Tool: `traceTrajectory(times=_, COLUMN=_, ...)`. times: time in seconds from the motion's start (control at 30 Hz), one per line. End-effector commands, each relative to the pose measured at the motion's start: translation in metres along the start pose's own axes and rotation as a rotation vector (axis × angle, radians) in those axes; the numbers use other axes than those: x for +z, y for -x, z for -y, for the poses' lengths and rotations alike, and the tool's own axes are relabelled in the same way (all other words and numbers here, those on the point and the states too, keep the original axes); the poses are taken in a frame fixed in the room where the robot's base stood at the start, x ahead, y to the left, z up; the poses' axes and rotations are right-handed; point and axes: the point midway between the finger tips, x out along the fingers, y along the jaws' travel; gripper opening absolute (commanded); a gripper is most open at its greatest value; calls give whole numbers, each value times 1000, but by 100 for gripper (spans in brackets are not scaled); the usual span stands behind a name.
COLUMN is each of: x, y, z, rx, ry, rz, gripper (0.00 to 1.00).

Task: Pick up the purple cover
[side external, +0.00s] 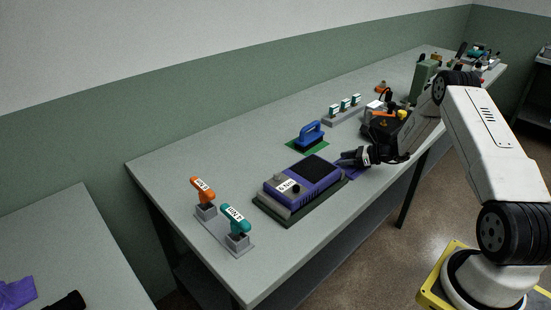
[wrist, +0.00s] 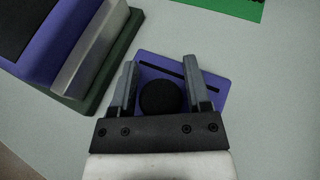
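The purple cover (wrist: 212,88) is a flat plate with a dark slot and a round black knob (wrist: 160,98). It lies on the grey table, and part of it is hidden by my gripper. In the side view a small part of the cover (side external: 355,173) shows beside the purple and grey machine. My gripper (wrist: 160,62) is over the cover, with one finger on each side of the knob. The fingers look apart, with a narrow gap to the knob on the right. In the side view my gripper (side external: 345,158) is low over the table.
The purple machine (side external: 302,182) on its dark green base stands close to the left. Orange and teal screwdrivers (side external: 202,190) (side external: 236,218) stand in holders at the near end. More items stand farther along.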

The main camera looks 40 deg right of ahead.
Motion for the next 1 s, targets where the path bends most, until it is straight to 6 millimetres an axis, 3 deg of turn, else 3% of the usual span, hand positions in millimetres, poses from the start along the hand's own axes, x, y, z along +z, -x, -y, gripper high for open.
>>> traceTrajectory(times=0.03, x=0, y=0, z=0, rx=0, ry=0, rz=0, gripper=43)
traceTrajectory(times=0.17, x=0, y=0, z=0, rx=0, ry=0, rz=0, gripper=2)
traceTrajectory(times=0.2, x=0, y=0, z=0, rx=0, ry=0, rz=0, gripper=0)
traceTrajectory(times=0.63, x=4, y=2, z=0, rx=0, ry=0, rz=1, gripper=0)
traceTrajectory(times=1.0, x=33, y=16, z=-3, rx=1, ry=0, rz=1, gripper=0)
